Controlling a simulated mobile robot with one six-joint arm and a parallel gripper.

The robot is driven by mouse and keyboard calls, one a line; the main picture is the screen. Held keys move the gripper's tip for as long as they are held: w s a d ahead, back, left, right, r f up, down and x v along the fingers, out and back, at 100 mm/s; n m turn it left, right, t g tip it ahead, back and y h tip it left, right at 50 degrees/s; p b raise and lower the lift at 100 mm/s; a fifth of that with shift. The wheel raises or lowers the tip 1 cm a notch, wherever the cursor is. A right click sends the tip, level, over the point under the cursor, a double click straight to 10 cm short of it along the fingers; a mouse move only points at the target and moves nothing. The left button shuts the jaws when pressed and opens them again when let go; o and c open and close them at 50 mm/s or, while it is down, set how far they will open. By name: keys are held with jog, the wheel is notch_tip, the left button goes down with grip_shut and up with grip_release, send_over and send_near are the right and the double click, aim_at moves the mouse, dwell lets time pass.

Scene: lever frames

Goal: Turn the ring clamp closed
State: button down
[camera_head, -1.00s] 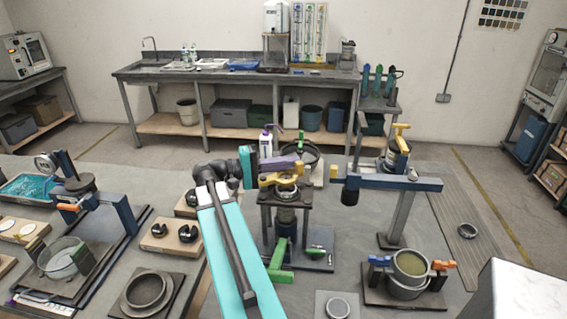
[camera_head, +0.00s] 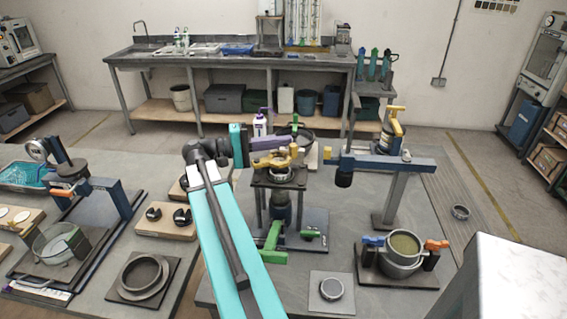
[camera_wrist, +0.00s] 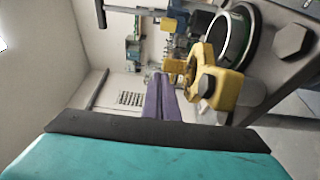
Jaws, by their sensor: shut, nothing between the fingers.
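A yellow ring clamp (camera_head: 272,162) sits on top of a small dark stand in the middle of the table, with an upright yellow piece at its right. In the wrist view, the yellow clamp (camera_wrist: 222,88) shows large, with a dark bolt head and a round, green-edged part beside it. My gripper (camera_head: 283,144) has purple fingers and is at the clamp's height, just behind its top. In the wrist view, my gripper (camera_wrist: 160,82) is shut and empty, its tips close to the yellow parts. I cannot tell whether they touch.
A blue-armed stand (camera_head: 385,162) with another yellow handle is close on the right. A pot with blue and orange handles (camera_head: 402,250) stands at front right. A green lever (camera_head: 271,236) is below the clamp. A white block (camera_head: 510,285) fills the lower right corner.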

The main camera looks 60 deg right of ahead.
aim_at(282, 162)
notch_tip(282, 162, up, 2)
jog(key=shift+a+r+b, duration=0.1)
jog(key=shift+a+b, duration=0.05)
jog(key=shift+b, duration=0.25)
jog(key=s+a, duration=0.2)
jog(key=a, duration=0.1)
jog(key=s+a+b, duration=0.1)
jog(key=shift+a+r, duration=0.15)
jog(key=shift+a, duration=0.15)
jog(key=a+b, duration=0.1)
jog(key=b, duration=0.2)
jog(key=s+a+b, duration=0.1)
jog(key=b, duration=0.2)
jog(key=shift+s+a, duration=0.1)
jog(key=shift+a, duration=0.1)
jog(key=shift+s+a+r+b, duration=0.15)
jog(key=shift+a+b, duration=0.15)
jog(key=shift+b, duration=0.85)
jog(key=a+b, duration=0.1)
jog(key=b, duration=0.3)
jog(key=shift+s, duration=0.4)
